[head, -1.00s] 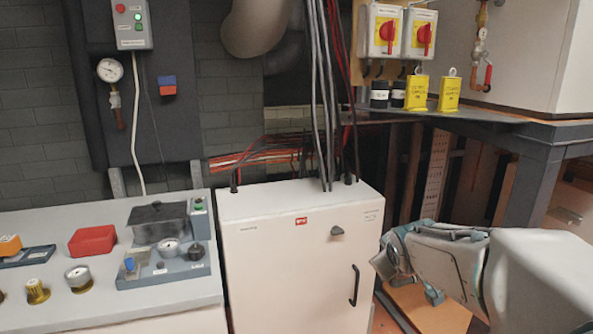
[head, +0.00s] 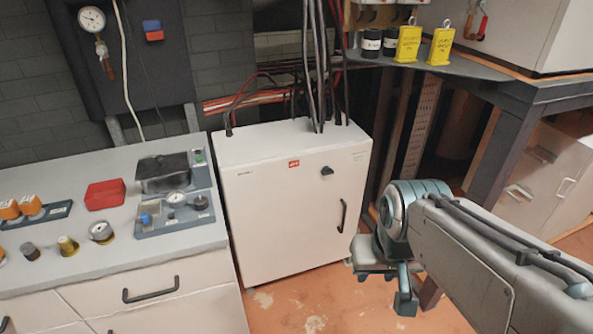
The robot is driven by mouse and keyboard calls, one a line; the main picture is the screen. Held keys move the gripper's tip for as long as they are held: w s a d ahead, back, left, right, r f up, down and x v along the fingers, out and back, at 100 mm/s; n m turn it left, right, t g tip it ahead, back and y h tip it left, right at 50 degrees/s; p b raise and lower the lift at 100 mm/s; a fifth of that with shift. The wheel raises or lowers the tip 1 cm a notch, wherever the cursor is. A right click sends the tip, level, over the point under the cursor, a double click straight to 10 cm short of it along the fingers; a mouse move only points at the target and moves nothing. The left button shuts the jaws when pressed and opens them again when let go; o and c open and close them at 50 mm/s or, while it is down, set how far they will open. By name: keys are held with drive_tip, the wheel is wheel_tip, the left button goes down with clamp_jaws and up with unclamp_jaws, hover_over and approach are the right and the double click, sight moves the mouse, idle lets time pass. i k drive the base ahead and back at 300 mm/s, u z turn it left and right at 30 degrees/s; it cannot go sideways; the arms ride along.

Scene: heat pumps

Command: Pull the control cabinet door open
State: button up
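The control cabinet (head: 265,145) is a white box with cables entering its top. Its front door (head: 275,225) looks shut. The door has a black vertical bar handle (head: 342,215) near its right edge and a dark knob (head: 327,171) above that. A small red label (head: 294,163) is near the top. My gripper (head: 388,285) is low, to the right of the cabinet, at the end of my grey arm. It appears apart from the handle. Its fingers are partly hidden by the wrist, so their opening is unclear. Nothing is seen held.
A grey workbench (head: 60,185) with gauges, a red box (head: 104,194) and drawers stands close at the cabinet's left. A dark metal table (head: 510,140) stands at the right, with yellow canisters (head: 409,44) on it. Orange floor (head: 310,300) is free before the cabinet.

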sight(287, 217)
drive_tip(key=z, duration=0.65)
drive_tip(key=i, duration=0.9)
drive_tip(key=u, duration=0.1)
